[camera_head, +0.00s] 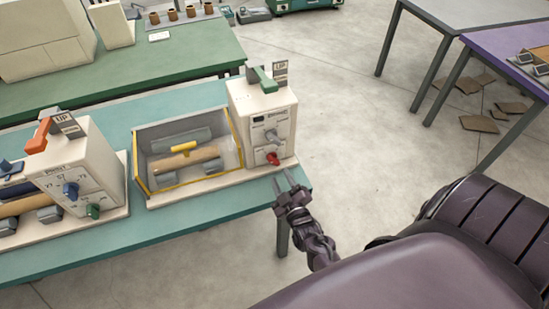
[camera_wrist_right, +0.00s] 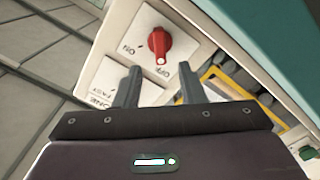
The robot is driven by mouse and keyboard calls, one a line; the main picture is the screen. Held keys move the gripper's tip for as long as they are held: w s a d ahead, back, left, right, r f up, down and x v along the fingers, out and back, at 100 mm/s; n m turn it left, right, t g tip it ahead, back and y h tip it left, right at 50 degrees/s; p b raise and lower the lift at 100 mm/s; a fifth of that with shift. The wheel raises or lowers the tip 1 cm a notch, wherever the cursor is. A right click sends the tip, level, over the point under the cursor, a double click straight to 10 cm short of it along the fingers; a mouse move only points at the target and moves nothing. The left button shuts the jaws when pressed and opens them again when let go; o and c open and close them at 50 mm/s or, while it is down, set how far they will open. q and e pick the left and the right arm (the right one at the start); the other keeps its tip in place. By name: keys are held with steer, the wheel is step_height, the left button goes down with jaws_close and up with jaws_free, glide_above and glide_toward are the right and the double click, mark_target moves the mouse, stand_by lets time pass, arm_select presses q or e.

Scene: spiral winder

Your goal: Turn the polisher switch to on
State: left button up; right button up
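A cream machine (camera_head: 262,107) with a roller bay stands at the right end of the teal table. Low on its front is a red rotary switch (camera_head: 272,158), which also shows in the right wrist view (camera_wrist_right: 159,43). There the knob sits on a white plate with ON at its left and OFF below it; its white mark is on the OFF side. The machine's name is too small to read. My right gripper (camera_head: 285,179) is open and empty, just in front of and below the switch, apart from it. Its two fingers (camera_wrist_right: 158,72) point toward the switch plate. My left gripper is not in view.
A similar cream machine (camera_head: 82,160) with an orange lever, a blue knob and a green knob stands at the left. The teal table's edge (camera_head: 210,217) runs below. A green table (camera_head: 160,62) is behind; a purple table (camera_head: 510,45) stands at the right.

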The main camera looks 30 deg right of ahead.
mark_target(274, 163)
steer(key=b+x, duration=0.2)
steer(key=x, duration=0.3)
steer(key=shift+w+f, duration=0.15)
steer(key=shift+w, duration=0.15)
steer(key=shift+w+d+b, duration=0.2)
steer(key=shift+w+b, duration=0.15)
steer(key=shift+w, duration=0.2)
jaws_close()
